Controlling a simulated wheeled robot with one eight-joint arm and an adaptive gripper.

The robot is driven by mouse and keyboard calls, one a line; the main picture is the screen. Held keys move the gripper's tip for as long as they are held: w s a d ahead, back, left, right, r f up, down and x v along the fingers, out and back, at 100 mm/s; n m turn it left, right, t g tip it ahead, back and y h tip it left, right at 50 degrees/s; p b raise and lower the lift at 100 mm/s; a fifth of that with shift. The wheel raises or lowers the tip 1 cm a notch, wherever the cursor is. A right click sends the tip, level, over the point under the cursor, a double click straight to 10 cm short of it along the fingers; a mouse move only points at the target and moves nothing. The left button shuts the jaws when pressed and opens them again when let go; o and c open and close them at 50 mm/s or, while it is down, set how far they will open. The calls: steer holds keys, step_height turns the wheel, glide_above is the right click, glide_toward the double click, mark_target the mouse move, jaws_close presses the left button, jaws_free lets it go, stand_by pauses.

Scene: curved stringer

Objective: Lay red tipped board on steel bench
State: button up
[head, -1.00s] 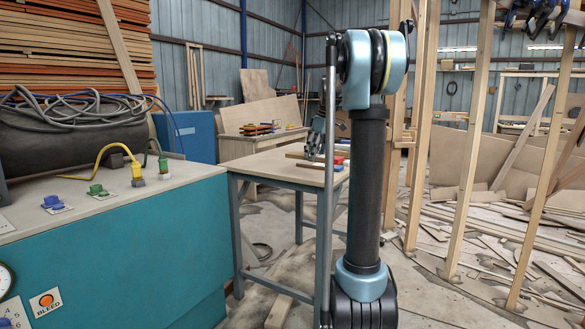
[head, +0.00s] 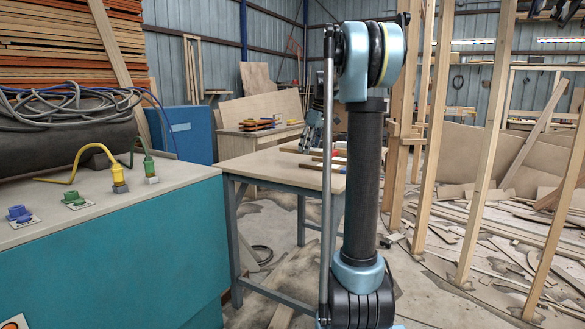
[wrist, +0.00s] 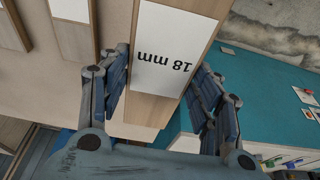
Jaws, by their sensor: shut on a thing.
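My gripper (wrist: 165,85) is shut on a light wooden board (wrist: 148,108) with a white label reading "18 mm". The fingers stand on both sides of the board. No red tip shows on it in the wrist view; its far end runs out of the frame. A bench with grey-blue legs and a pale top (head: 262,168) stands in the middle of the head view.
A teal cabinet (head: 120,255) with valves and a yellow hose is at left. Timber posts (head: 482,140) and scattered offcuts are at right. Two other boards, one labelled (wrist: 72,10), show at left in the wrist view. The bench top's left part is clear.

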mark_target(317, 149)
steer(key=shift+d, duration=0.35)
steer(key=shift+d+f, duration=0.1)
steer(key=shift+f, duration=4.9)
steer(key=o, duration=1.2)
steer(key=shift+f, duration=0.1)
steer(key=shift+o, duration=0.2)
steer(key=v, duration=1.2)
